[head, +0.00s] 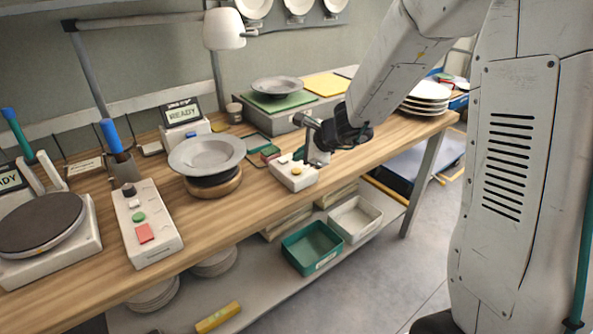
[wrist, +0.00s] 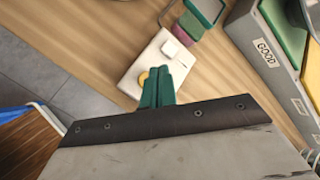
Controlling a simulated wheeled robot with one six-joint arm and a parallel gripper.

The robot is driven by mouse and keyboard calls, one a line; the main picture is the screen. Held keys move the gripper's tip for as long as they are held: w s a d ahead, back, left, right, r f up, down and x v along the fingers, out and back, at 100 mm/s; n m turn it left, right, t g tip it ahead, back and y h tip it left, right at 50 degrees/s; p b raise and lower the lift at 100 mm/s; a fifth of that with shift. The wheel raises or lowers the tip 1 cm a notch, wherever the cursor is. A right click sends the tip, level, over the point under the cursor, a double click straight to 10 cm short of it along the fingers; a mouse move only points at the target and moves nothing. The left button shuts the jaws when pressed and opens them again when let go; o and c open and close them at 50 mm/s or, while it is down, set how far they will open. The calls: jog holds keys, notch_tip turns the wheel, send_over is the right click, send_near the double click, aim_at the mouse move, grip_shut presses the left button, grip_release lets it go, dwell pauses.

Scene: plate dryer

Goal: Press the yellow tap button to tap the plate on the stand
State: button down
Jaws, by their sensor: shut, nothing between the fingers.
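The yellow tap button (head: 297,171) is on a small white control box (head: 287,181) near the table's front edge. It also shows in the wrist view (wrist: 143,78), partly hidden by the shut green fingers of my gripper (wrist: 158,70). The fingers are over the box, just right of the button there; I cannot tell whether they touch it. In the head view, my dark wrist (head: 345,130) is beside and above the box, and the fingertips are hard to make out. A grey plate (head: 205,153) rests on a round stand with a wooden base (head: 215,187), left of the box.
A white box with green and red buttons (head: 148,222) and a dark round hotplate (head: 40,222) stand at left. A READY display (head: 181,112) is behind the plate. A GOOD-labelled grey bin (wrist: 262,52) is right in the wrist view. Stacked plates (head: 427,92) stand at the far right.

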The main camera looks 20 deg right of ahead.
aim_at(300, 171)
jog(key=shift+f, duration=0.75)
jog(key=shift+f, duration=0.1)
dwell(1.5)
jog(key=shift+f, duration=0.3)
jog(key=shift+f, duration=0.45)
dwell(0.6)
jog(key=shift+r, duration=0.9)
jog(key=shift+r, duration=2.5)
